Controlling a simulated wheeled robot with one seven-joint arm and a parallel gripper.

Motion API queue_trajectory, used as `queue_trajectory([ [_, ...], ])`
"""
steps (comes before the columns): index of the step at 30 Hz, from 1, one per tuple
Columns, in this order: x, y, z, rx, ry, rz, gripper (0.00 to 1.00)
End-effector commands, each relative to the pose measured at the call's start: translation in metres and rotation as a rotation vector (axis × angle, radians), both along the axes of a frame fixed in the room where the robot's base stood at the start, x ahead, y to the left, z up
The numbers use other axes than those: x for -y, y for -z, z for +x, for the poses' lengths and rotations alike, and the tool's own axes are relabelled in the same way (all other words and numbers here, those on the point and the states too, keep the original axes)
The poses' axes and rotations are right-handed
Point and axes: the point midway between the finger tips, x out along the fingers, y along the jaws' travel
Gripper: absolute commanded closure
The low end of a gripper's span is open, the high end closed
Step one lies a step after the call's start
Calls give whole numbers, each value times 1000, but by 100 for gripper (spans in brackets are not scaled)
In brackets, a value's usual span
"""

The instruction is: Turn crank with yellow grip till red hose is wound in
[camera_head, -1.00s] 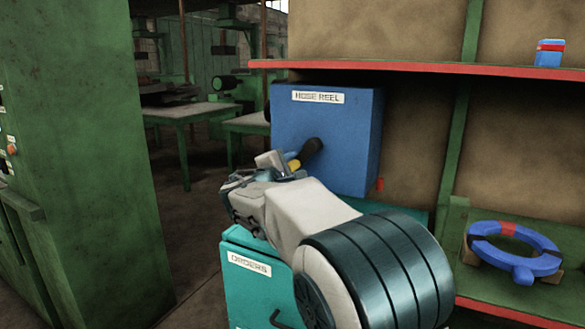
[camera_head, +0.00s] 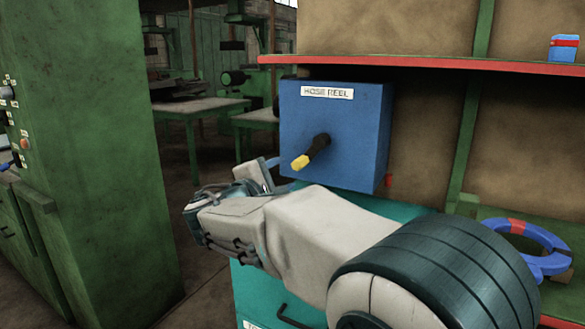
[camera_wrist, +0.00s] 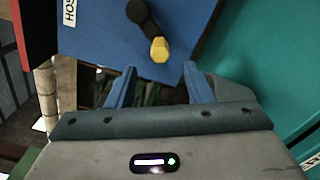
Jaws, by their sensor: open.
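The blue box labelled HOSE REEL (camera_head: 350,160) stands in front of the shelf back. Its black crank arm (camera_head: 319,146) points down and left from the hub, ending in the yellow grip (camera_head: 301,162). In the wrist view, the yellow grip (camera_wrist: 159,50) lies ahead of the gap between the fingertips, apart from both. My gripper (camera_wrist: 162,82) is open and empty. In the head view, my gripper (camera_head: 272,166) is partly hidden by my wrist, just left of the grip. A small red piece (camera_head: 388,181), perhaps the hose end, shows at the box's lower right.
A red-edged shelf (camera_head: 440,65) runs above the box, with a blue and red item (camera_head: 564,48) on it. A blue ring with a red band (camera_head: 520,240) lies at right. A teal cabinet (camera_head: 262,297) stands below. A green machine (camera_head: 90,150) stands at left.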

Motion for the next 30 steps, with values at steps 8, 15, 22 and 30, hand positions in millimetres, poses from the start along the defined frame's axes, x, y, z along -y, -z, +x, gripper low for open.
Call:
queue_trajectory([
  [8,-12,0,-25,0,3,1,53],
  [15,-13,0,-27,-1,4,0,53],
  [22,-13,0,-26,0,2,0,53],
  [30,-13,0,-26,0,2,0,53],
])
